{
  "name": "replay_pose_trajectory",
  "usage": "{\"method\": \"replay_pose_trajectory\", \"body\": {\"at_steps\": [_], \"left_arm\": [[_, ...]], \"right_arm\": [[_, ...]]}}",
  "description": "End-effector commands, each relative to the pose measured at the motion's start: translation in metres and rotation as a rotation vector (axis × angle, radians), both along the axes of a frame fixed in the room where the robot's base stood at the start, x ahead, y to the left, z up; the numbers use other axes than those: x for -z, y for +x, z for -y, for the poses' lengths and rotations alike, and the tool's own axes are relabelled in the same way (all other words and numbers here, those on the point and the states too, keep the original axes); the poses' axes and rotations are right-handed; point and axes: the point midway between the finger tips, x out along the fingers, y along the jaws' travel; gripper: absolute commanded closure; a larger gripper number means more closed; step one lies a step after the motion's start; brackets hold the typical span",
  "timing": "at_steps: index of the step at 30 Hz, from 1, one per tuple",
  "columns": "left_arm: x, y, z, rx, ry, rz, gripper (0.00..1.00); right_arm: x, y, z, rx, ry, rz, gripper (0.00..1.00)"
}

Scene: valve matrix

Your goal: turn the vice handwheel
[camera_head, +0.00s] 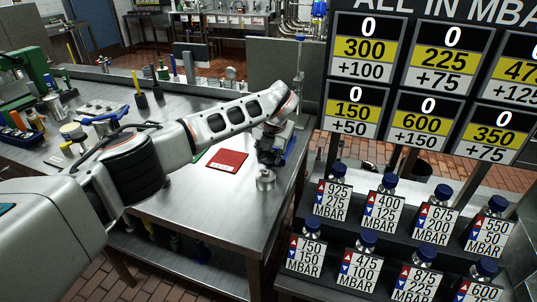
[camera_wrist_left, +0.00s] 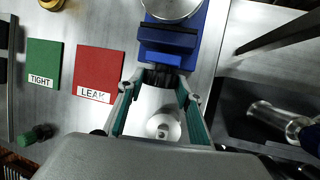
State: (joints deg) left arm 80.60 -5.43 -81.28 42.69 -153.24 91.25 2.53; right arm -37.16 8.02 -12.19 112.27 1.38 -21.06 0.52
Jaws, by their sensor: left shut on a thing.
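The blue vice (camera_wrist_left: 170,38) is at the top of the left wrist view, with a round metal part (camera_wrist_left: 172,8) on it. In the head view it stands at the table's right edge, mostly hidden by my gripper. My left gripper (camera_head: 270,146) reaches down to it. In the left wrist view the fingertips (camera_wrist_left: 161,76) close on a dark part at the vice's near end. This is where the handwheel sits, but its rim is largely hidden. My right gripper is not in view.
A small steel piece (camera_head: 266,180) stands on the steel table (camera_head: 205,215) near the vice. A red LEAK mat (camera_head: 228,160) and a green TIGHT mat (camera_wrist_left: 43,63) lie to the left. Blue-capped valves with MBAR labels (camera_head: 331,200) stand on racks at right, below a number board (camera_head: 415,85).

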Motion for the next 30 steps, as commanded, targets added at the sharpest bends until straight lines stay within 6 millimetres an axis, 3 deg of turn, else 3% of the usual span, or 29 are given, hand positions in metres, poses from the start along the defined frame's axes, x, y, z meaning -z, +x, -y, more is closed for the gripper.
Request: {"method": "replay_pose_trajectory", "body": {"at_steps": [12, 26, 27, 29, 30], "left_arm": [[0.005, -0.002, 0.005, 0.004, 0.267, 0.086, 0.86], [0.002, -0.002, 0.005, 0.0, 0.314, 0.102, 0.86], [0.002, -0.002, 0.005, 0.0, 0.313, 0.102, 0.6], [0.002, -0.002, 0.004, 0.0, 0.313, 0.102, 0.48], [0.002, -0.002, 0.004, 0.0, 0.313, 0.102, 0.48]], "right_arm": [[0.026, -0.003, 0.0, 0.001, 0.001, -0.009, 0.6], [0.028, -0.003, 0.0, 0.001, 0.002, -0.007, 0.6], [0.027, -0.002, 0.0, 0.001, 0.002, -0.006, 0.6], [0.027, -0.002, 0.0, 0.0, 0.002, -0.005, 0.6], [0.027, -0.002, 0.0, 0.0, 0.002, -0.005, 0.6]]}}
